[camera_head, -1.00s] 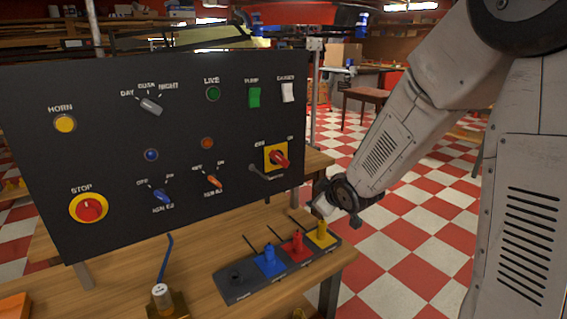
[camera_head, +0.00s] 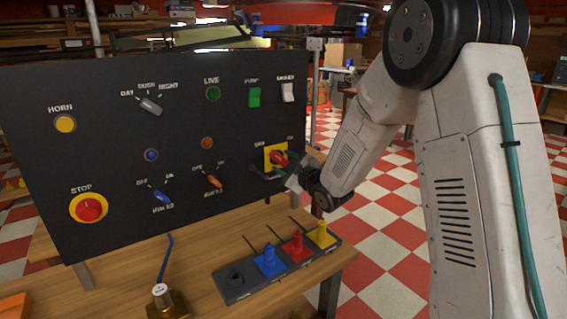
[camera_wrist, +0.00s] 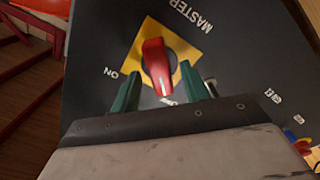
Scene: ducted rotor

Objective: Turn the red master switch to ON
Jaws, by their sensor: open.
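The red master switch (camera_head: 279,158) is a rotary handle on a yellow square plate (camera_head: 269,153) at the right of the dark panel. In the wrist view the red handle (camera_wrist: 157,68) sits between my gripper's two green fingers. My gripper (camera_wrist: 157,88) is open, with a finger on each side of the handle and small gaps visible. The handle's white-marked end points toward the gripper, near a label partly hidden by the fingers. The ON label (camera_wrist: 118,73) is to the left of the plate. In the head view my gripper (camera_head: 284,170) is at the switch and partly covers it.
A grey holder with blue, red and yellow plugs (camera_head: 322,234) stands on the wooden bench below my gripper.

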